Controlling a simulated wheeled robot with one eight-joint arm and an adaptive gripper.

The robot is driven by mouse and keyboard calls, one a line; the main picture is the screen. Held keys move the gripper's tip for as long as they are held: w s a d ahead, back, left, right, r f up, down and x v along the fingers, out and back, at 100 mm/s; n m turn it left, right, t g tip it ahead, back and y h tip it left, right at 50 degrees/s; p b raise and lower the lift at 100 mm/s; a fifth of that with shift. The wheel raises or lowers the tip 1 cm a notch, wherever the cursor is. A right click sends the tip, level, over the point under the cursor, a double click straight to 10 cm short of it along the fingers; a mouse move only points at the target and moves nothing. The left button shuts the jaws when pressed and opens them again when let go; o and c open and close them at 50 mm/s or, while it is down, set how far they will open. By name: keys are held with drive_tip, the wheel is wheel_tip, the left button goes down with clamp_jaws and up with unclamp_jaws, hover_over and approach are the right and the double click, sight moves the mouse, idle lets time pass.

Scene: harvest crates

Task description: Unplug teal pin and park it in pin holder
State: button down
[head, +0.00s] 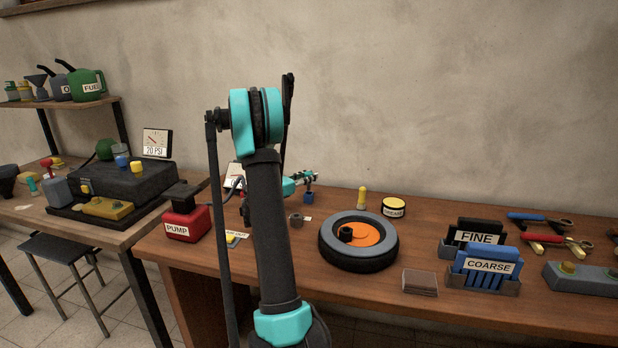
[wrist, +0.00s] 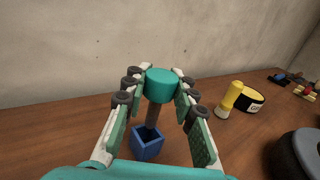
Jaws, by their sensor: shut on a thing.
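The teal pin (wrist: 161,85) has a round teal head and a grey shaft. In the wrist view my gripper (wrist: 160,92) is shut on its head, with a finger on each side. The pin is about upright, and its shaft runs down to a small blue square holder (wrist: 147,145) on the bench. I cannot tell how deep the shaft's lower end sits in it. In the head view my gripper (head: 303,178) is small, just above the blue holder (head: 309,197), and the pin is hard to make out.
A wheel (head: 358,257) lies on the bench right of the holder. A yellow bottle (head: 362,197) and a round yellow-and-black tin (head: 393,207) stand behind it. A red pump (head: 186,220) is at the left. My arm hides part of the bench.

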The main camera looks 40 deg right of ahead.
sight(309, 186)
drive_tip(key=shift+f, duration=2.25)
drive_tip(key=c, duration=1.1)
unclamp_jaws()
drive_tip(key=shift+c, duration=0.2)
drive_tip(key=a, duration=0.4)
drive_tip(key=s+a, duration=0.1)
drive_tip(key=a, duration=0.7)
drive_tip(key=shift+s, duration=0.2)
